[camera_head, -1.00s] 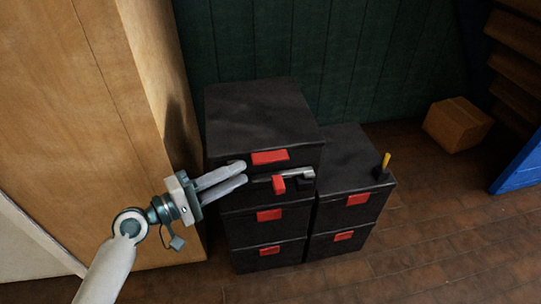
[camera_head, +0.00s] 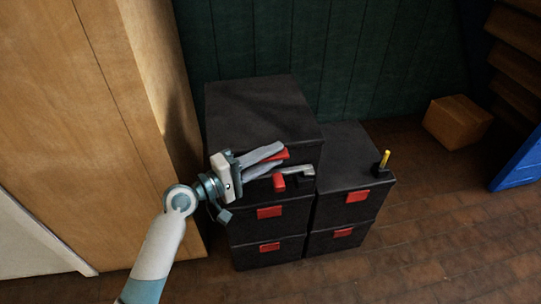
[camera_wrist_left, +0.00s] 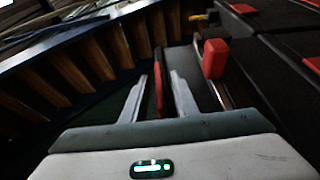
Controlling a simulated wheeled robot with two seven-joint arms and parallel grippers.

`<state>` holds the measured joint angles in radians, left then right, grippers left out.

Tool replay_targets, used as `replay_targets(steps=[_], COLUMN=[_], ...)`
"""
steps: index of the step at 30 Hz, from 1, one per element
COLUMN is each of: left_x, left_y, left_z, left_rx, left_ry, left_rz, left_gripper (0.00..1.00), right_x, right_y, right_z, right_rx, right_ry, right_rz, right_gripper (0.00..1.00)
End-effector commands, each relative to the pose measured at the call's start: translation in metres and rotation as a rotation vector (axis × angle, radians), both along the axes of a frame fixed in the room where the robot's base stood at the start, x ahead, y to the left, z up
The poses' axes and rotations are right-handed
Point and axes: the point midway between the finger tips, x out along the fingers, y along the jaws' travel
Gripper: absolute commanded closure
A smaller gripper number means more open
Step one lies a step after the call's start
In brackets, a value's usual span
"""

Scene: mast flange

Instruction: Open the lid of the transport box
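The black transport box (camera_head: 258,110) is the top box of the left stack, and its lid looks shut. A red tab (camera_head: 284,154) sits on its front; it also shows in the left wrist view (camera_wrist_left: 158,92). Below it is a grey metal bar with a red block (camera_head: 279,183), which also shows in the left wrist view (camera_wrist_left: 215,58). My left gripper (camera_head: 283,154) is open at the box's front. Its two fingers are apart, with the red tab between their tips in both views; I cannot see contact. My right gripper is in neither view.
More black boxes with red tabs (camera_head: 356,196) stand below and to the right. A yellow-handled item (camera_head: 386,160) stands at the right stack's corner. A wooden cabinet (camera_head: 120,100) is close on the left. A cardboard box (camera_head: 457,122) is on the brick floor at the right.

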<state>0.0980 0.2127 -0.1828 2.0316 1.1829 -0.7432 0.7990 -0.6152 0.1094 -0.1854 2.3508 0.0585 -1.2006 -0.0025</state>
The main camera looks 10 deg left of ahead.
Motion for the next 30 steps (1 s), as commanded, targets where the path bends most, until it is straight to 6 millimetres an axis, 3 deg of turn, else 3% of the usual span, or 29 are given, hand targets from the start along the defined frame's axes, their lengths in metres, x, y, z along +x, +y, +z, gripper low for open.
replay_targets(steps=[2, 5, 30], left_x=[-0.0001, -0.0001, 0.0], left_y=[0.0002, 0.0003, 0.0009], left_z=[-0.0001, -0.0002, -0.0008], left_rx=[0.0, 0.0, 0.001], left_ry=[0.0, 0.0, 0.001], left_rz=[0.0, 0.0, 0.002], left_gripper=[0.76, 1.0, 1.0], right_x=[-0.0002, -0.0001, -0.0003], right_y=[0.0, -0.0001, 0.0], right_z=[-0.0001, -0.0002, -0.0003], right_rx=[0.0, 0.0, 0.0], right_ry=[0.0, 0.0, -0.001], right_rz=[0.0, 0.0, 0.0], right_gripper=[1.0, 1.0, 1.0])
